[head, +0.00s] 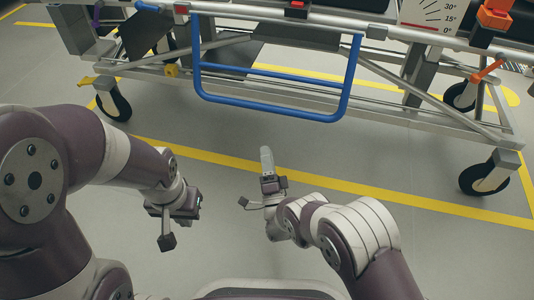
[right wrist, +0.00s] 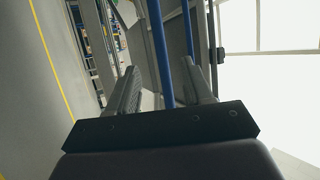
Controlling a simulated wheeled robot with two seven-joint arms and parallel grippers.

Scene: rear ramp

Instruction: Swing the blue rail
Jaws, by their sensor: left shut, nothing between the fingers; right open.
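The blue rail (head: 265,108) is a U-shaped tube hanging from the near side of the metal frame, with its long bar lowest. In the right wrist view, two blue tubes of the rail (right wrist: 160,50) run beyond and between the fingers. My right gripper (head: 266,158) is open and empty, a little short of the rail's lower bar and apart from it; its open fingers also show in the right wrist view (right wrist: 163,88). My left gripper (head: 190,210) is shut and empty, low and left of the rail, well away from it.
The wheeled metal frame (head: 440,118) spans the top, with black casters (head: 485,174) at right and left. An angle scale (head: 435,15) and an orange clamp (head: 494,17) are at upper right. A yellow line (head: 330,183) crosses the open grey floor.

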